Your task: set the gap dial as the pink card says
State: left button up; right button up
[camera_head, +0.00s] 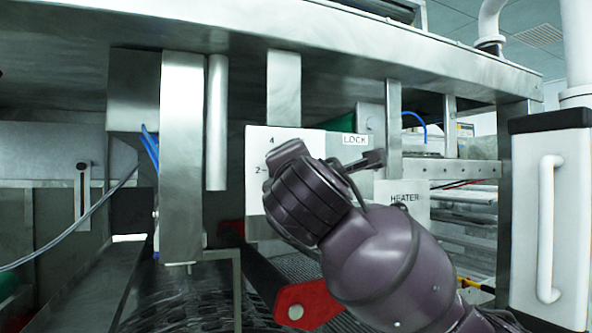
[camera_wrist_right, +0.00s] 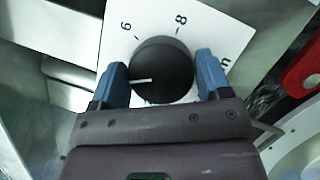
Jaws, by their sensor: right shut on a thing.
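The gap dial is a round black knob (camera_wrist_right: 172,88) with a white pointer line, on a white number plate (camera_wrist_right: 228,35). In the right wrist view the pointer points left, a little below the mark at the upper-left numeral, which reads 6 or 9. An 8 is at the top; another character at right is unclear. My right gripper (camera_wrist_right: 162,70) is shut on the knob, one blue fingertip on each side. In the head view the plate (camera_head: 256,150) shows 4 and 2, and my right wrist hides the knob. No pink card shows. My left gripper is out of view.
A LOCK label (camera_head: 355,139) and a HEATER plate (camera_head: 408,197) are right of the number plate. A red bracket (camera_head: 312,303) is below my right arm. Steel posts (camera_head: 182,160) stand at left, and a white panel with a handle (camera_head: 548,225) stands at right.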

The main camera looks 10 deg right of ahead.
jog(key=o, duration=0.9)
jog(key=b+v, duration=0.1)
jog(key=v, duration=0.9)
jog(key=shift+s, duration=0.4)
jog(key=shift+w+f, duration=0.1)
